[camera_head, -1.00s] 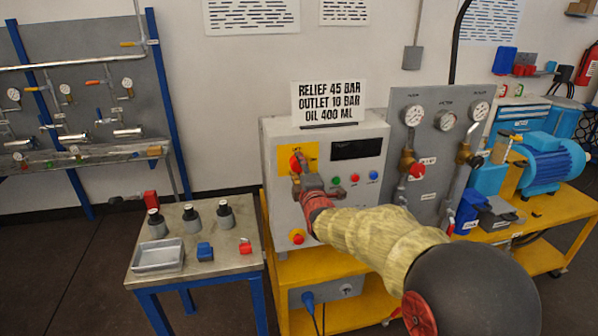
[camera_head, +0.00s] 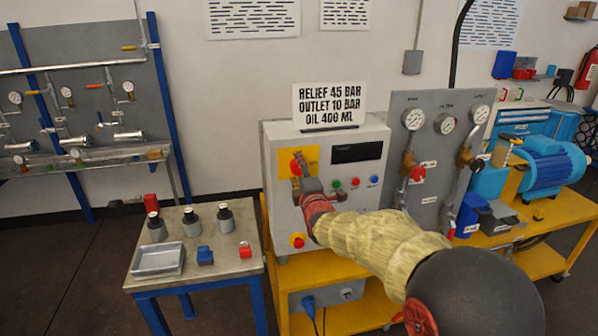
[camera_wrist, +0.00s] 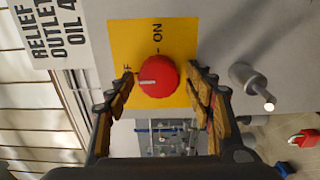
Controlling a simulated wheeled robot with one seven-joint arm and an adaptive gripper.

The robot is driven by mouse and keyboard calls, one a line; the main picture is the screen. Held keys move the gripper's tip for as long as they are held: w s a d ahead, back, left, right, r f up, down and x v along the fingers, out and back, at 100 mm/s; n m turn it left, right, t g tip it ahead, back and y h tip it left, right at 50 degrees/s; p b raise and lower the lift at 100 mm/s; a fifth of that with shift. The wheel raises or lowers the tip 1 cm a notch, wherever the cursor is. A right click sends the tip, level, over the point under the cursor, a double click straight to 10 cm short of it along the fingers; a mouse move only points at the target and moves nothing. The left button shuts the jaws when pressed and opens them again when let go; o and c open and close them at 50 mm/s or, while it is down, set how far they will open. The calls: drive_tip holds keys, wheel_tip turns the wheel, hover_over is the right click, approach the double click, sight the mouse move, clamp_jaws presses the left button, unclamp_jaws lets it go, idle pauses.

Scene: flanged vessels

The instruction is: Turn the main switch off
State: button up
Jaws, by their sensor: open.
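The main switch is a red round knob (camera_wrist: 158,77) on a yellow plate (camera_wrist: 176,32) on the grey control cabinet (camera_head: 281,215). A white mark on the knob points left in the wrist view, toward a label partly hidden by a finger, with an F showing. The ON label is above the knob in that view. My gripper (camera_wrist: 160,74) is open, one finger on each side of the knob. I cannot tell whether either finger touches it. In the head view my gripper (camera_head: 306,181) covers part of the knob and plate.
Green, red and blue buttons (camera_head: 355,182) and a dark display (camera_head: 357,151) are right of the switch. A red knob on yellow (camera_head: 298,240) is below. A gauge panel (camera_head: 437,135) stands right; a small table (camera_head: 226,259) with bottles and a tray stands left.

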idle(0.3)
drive_tip(key=v, duration=1.2)
